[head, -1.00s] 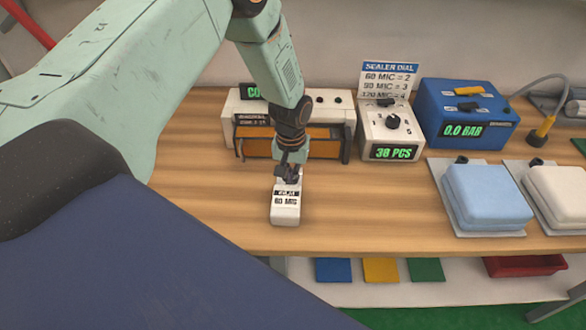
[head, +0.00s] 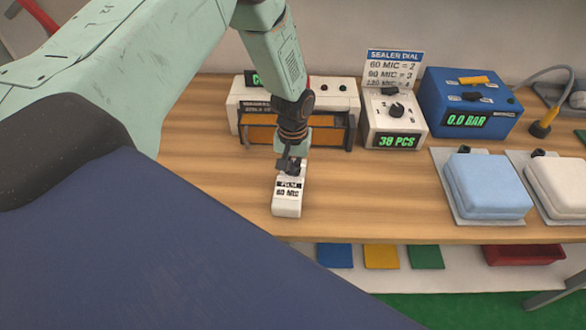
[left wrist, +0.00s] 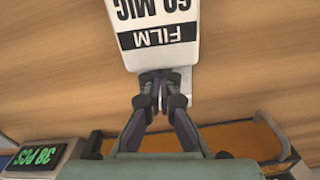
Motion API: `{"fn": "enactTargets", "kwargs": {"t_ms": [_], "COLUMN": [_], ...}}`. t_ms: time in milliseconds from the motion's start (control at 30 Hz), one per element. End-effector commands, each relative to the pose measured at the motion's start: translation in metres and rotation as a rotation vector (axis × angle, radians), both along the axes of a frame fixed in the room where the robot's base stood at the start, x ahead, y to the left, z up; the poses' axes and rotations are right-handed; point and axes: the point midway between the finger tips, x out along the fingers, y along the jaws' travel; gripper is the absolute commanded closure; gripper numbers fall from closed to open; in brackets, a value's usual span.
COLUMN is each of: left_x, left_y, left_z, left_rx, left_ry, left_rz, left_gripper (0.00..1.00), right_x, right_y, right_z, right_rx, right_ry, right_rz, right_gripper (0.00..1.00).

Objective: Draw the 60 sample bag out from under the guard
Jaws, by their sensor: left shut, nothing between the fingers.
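A white block (head: 287,204) labelled FILM 60 MIC sits on the wooden table near its front edge. It also shows at the top of the left wrist view (left wrist: 160,60), with its label upside down. My left gripper (head: 290,170) is shut and empty at the block's far end; I cannot tell whether it touches it. Its closed fingertips show in the left wrist view (left wrist: 161,78). Behind it is the orange, black-framed guard (head: 330,140) of the white sealer (head: 335,92), partly hidden by my arm. I cannot make out a sample bag under the guard. My right gripper is not in view.
Right of the sealer stand a white dial box (head: 395,118) reading 38 PCS and a blue box (head: 470,103) reading 0.0 BAR. A light-blue case (head: 490,185) and a white case (head: 560,190) lie on the right. The table between block and blue case is clear.

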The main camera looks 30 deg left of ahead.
Motion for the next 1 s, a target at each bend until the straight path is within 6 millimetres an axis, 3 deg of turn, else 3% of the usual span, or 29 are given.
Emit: {"fn": "enactTargets", "kwargs": {"t_ms": [167,267,700,1000], "left_x": [0.001,0.002,-0.001,-0.002], "left_y": [0.000,0.000,0.000,0.000], "left_z": [0.006,0.019,0.102,0.121], "left_rx": [-0.001,-0.001,-0.001,0.000], "left_ry": [-0.001,-0.004,-0.004,-0.002], "left_rz": [0.000,0.001,0.001,0.000], "left_gripper": [1.00,1.00,1.00,1.00], "right_x": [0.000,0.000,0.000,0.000], "right_y": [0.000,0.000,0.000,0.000], "right_z": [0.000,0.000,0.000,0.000], "right_rx": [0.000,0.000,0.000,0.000], "right_ry": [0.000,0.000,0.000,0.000], "right_rz": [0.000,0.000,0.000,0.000], "right_gripper": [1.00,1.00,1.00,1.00]}}
